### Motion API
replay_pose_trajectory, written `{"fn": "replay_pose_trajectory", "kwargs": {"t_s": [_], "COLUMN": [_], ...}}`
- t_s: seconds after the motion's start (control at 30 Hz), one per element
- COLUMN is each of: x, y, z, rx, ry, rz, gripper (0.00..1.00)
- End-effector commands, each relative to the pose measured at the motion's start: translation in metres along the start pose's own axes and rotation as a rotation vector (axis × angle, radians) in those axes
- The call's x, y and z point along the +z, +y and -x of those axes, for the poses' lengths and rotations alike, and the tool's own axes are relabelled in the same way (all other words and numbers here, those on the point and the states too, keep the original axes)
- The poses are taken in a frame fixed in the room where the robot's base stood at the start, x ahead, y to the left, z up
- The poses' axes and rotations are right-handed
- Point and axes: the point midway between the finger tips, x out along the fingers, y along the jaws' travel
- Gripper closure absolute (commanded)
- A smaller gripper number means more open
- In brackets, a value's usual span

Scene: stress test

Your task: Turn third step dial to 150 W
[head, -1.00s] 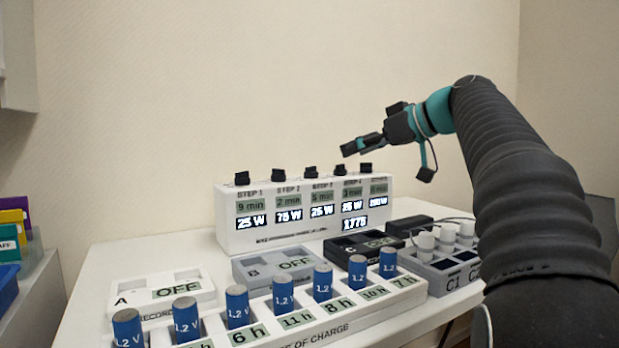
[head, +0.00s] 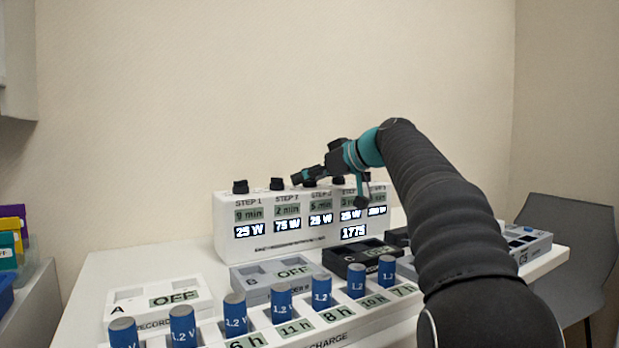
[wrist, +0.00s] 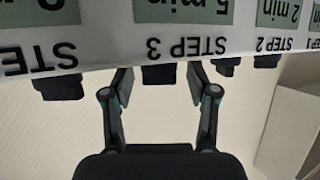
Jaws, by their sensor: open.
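The white step controller (head: 226,215) stands at the back of the table with a row of black dials on its top edge. The third step reads 5 min and its display (head: 320,219) shows 25 W. In the upside-down wrist view, the third step dial (wrist: 158,74) sits above the STEP 3 label. My gripper (wrist: 160,86) is open, with one finger on each side of that dial and a gap on both sides. In the head view, my gripper (head: 308,178) is at the top of the controller and partly hides the third dial.
The STEP 1 dial (head: 240,187) and STEP 2 dial (head: 277,184) are to the left; the STEP 4 dial (wrist: 58,88) is close by. Rows of blue cells (head: 235,313) and boxes A (head: 190,298), B (head: 270,291) and C (head: 345,264) stand in front.

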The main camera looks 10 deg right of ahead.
Motion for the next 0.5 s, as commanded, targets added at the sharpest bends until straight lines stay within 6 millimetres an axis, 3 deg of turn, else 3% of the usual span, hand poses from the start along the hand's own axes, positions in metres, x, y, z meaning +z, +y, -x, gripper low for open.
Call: {"fn": "replay_pose_trajectory", "kwargs": {"t_s": [0.27, 0.5], "x": [0.0, 0.0001], "y": [0.0002, 0.0002], "z": [-0.0009, -0.0008], "rx": [0.0, 0.0], "ry": [0.0, 0.0], "rz": [0.0, 0.0], "gripper": [0.44, 1.0]}}
